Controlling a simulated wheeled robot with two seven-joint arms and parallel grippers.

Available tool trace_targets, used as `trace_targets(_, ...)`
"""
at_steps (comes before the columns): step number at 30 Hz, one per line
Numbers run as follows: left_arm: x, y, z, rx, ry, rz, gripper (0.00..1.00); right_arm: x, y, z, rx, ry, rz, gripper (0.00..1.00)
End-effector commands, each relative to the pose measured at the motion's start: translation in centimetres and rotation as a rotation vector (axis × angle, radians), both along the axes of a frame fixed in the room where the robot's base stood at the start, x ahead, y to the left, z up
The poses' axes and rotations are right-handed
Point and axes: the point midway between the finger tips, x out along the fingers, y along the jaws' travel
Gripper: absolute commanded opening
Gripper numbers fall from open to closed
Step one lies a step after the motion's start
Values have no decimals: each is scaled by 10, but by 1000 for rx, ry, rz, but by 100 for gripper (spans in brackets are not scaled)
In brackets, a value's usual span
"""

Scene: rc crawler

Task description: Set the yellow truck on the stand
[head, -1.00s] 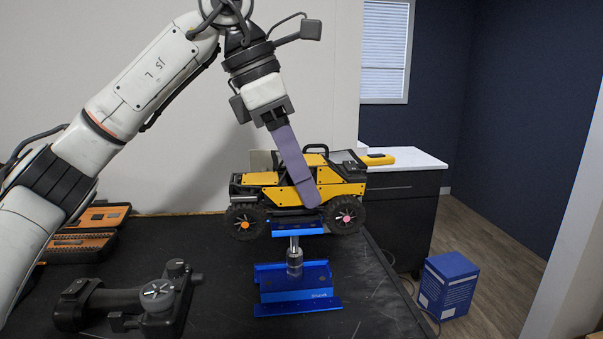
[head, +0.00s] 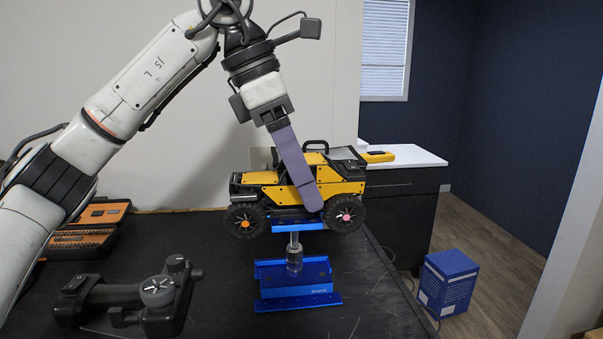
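The yellow truck (head: 260,179) is level, with black wheels and a black roll bar, at the top of the blue stand (head: 295,278). Whether the full weight rests on the plate I cannot tell. My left gripper (head: 312,200) comes down from above with a long purple-grey finger against the truck's near side. The far finger is hidden behind the truck, and the gripper appears shut on the truck's body. My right gripper is not in view.
A black device with knobs (head: 140,295) lies at the table's front left. An open orange tool case (head: 85,235) is behind it. The black table (head: 225,260) is clear around the stand. A blue box (head: 449,284) stands on the floor at right.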

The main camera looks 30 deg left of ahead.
Motion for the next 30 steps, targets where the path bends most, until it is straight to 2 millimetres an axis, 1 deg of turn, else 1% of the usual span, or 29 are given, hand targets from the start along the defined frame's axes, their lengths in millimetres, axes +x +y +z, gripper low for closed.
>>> trace_targets(7,0,0,-1,2,4,0,68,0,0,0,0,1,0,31)
trace_targets(10,-1,2,5,1,2,1,68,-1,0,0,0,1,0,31)
trace_targets(14,-6,7,25,-1,-2,-1,68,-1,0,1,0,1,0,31)
trace_targets(18,-12,16,52,-2,-1,0,68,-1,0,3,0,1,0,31)
trace_targets(21,-17,23,72,0,-2,3,68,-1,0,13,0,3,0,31)
trace_targets(24,-21,27,86,1,-1,1,68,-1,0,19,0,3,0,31)
trace_targets(27,-23,30,93,1,-1,2,68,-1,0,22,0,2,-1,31)
trace_targets(30,-24,32,95,0,2,1,68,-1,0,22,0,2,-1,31)
